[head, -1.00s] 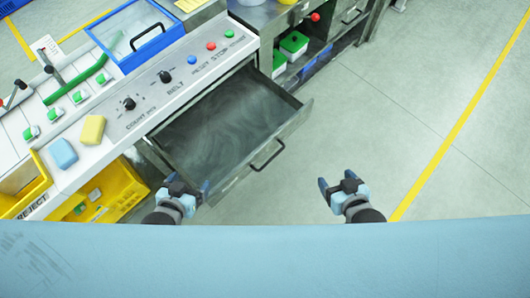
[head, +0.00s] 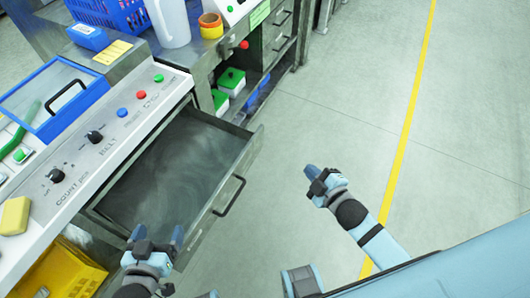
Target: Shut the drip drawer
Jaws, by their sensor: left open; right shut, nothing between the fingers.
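The drip drawer (head: 178,172) is a grey metal tray pulled out from under the control panel. Its inside looks empty. Its black bar handle (head: 230,196) is on the front face, toward the right. My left gripper (head: 155,238) is open near the drawer's near corner, left of the handle; I cannot tell whether it touches the drawer. My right gripper (head: 313,172) is shut and empty above the floor, to the right of the handle and apart from it.
The control panel (head: 118,135) with knobs and buttons is above the drawer. A yellow crate (head: 62,268) is at lower left. Shelves with green-lidded boxes (head: 231,78) stand beyond the drawer. The floor (head: 300,120) right of the drawer is clear, with a yellow line (head: 408,110).

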